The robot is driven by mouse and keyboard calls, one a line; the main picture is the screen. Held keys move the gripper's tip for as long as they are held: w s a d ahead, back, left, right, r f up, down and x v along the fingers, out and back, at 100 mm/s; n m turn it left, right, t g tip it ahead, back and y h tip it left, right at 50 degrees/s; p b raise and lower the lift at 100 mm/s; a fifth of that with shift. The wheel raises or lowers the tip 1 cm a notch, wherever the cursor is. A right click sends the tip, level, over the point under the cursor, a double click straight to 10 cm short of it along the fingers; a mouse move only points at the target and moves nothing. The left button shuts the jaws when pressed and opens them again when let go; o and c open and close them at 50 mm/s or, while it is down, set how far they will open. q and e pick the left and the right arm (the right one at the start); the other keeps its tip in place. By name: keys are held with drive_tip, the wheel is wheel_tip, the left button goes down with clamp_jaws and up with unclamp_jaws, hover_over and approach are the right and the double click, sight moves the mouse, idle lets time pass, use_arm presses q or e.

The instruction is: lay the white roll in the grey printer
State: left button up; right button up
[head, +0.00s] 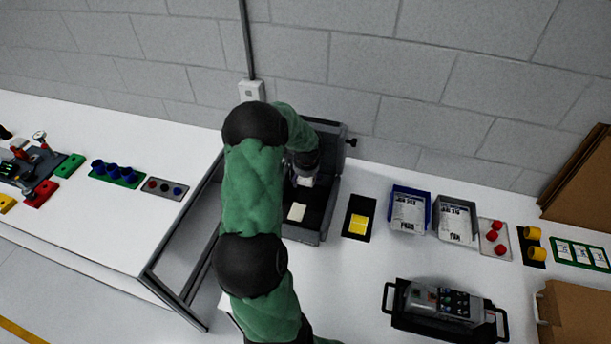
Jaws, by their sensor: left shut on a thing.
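The grey printer (329,204) is a dark grey box with a raised lid, at the back of the right-hand table. My green left arm reaches up across the view to it. My left gripper (304,178) is over the printer's inside, pointing down, and is shut on a small white thing, which looks like the white roll (306,182). The fingers are small and dark, and the arm hides part of the printer's left side. A pale flat patch (297,212) shows in the front part of the printer. I cannot tell whether the roll touches the printer. My right gripper is out of view.
Right of the printer are a black pad with a yellow block (358,224), a blue bin (409,212), a grey bin (456,222) and red and yellow parts. A device with black handles (443,308) stands in front. Cardboard boxes (579,318) are at far right.

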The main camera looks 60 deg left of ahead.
use_arm(q)
drive_tip(key=shift+d+b+x, duration=0.2)
drive_tip(key=shift+b+x, duration=0.3)
drive_tip(key=shift+x, duration=0.45)
drive_tip(key=shift+f+b, duration=3.2)
drive_tip(key=shift+f, duration=0.85)
drive_tip(key=shift+s, duration=0.1)
drive_tip(key=o, duration=1.8)
drive_tip(key=shift+c, duration=0.2)
